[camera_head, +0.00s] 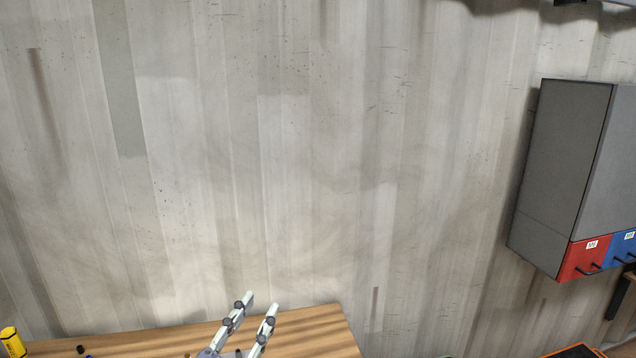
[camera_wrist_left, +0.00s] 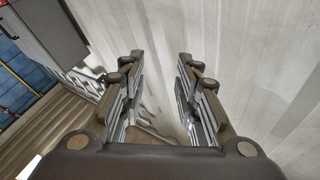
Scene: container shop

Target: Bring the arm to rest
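My left gripper (camera_head: 262,302) shows at the bottom of the head view, in front of the wall and over the wooden table (camera_head: 312,338). Its two fingers are spread apart with nothing between them. In the left wrist view the same gripper (camera_wrist_left: 160,62) is open and empty, with the wall beyond its fingertips. My right gripper is not in either view.
A grey cabinet (camera_head: 565,160) with red (camera_head: 582,258) and blue drawers hangs on the wall at right. A yellow cylinder (camera_head: 12,342) and small dark items are at the table's left. An orange-edged object (camera_head: 575,350) is at bottom right. The corrugated wall (camera_head: 270,150) is bare.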

